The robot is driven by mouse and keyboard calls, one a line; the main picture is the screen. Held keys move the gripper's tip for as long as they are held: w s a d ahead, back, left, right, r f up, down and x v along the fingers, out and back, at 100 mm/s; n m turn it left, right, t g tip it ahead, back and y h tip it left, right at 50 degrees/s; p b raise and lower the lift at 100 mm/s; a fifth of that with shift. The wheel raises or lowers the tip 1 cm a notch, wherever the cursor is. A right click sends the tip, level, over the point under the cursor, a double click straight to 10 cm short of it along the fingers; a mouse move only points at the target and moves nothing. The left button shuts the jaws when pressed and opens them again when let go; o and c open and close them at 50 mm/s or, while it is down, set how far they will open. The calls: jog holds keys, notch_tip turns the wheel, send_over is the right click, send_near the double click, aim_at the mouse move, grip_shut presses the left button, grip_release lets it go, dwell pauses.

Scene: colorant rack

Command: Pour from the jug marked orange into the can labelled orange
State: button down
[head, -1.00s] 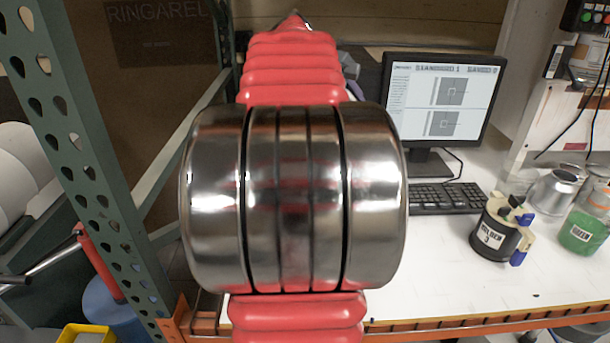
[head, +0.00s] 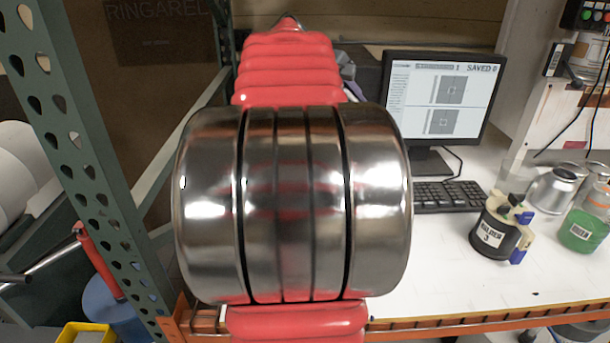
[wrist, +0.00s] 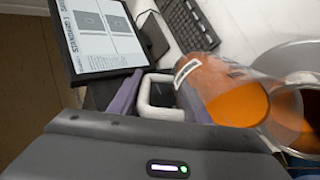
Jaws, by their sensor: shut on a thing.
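In the wrist view, my gripper (wrist: 160,97) is shut on the white handle of a clear jug (wrist: 222,88) with orange liquid inside. The jug is tipped on its side, with its mouth toward the right and the orange liquid lying toward that end. A metal can (wrist: 303,52) is at the right edge, at the jug's mouth, with orange showing inside its rim. Its label is out of view, and I cannot tell whether liquid is flowing. In the head view, my own arm hides my gripper, the jug and this can.
A monitor (head: 440,100) and keyboard (head: 449,197) stand on the white bench (head: 430,275). To the right are a dark labelled container (head: 492,235), metal cans (head: 553,188) and a jar of green liquid (head: 580,231). A green perforated upright (head: 85,150) stands left of my arm.

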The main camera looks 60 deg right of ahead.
jog(key=shift+w+a+r+g+h+p, duration=0.15)
jog(key=shift+a+r+g+h+p, duration=0.2)
jog(key=shift+h+p, duration=0.45)
dwell(3.0)
jog(key=shift+s+d+f+t+y, duration=0.2)
jog(key=shift+d+t+y, duration=0.1)
jog(key=shift+y, duration=0.25)
jog(key=shift+s+d+f+t+y, duration=0.15)
jog(key=shift+d+f+y, duration=0.1)
jog(key=shift+y, duration=0.3)
jog(key=shift+d+f+t+y, duration=0.2)
jog(key=shift+f+y, duration=0.3)
jog(key=shift+f, duration=0.15)
jog(key=shift+d+f+t+y, duration=0.2)
jog(key=shift+f+y, duration=0.3)
jog(key=shift+f, duration=0.1)
jog(key=shift+s, duration=0.1)
jog(key=shift+s+d+f+t+y+b, duration=0.15)
jog(key=shift+d+f+y, duration=0.2)
jog(key=shift+f, duration=0.25)
jog(key=shift+s+d+f+t+y+b, duration=0.15)
jog(key=shift+d+f+y, duration=0.1)
jog(key=shift+d+f, duration=0.25)
notch_tip(320, 180, down, 8)
jog(key=d+t+y+b, duration=0.2)
jog(key=y+b, duration=0.1)
jog(key=y, duration=0.2)
jog(key=shift+s+d, duration=0.2)
jog(key=shift+s, duration=0.15)
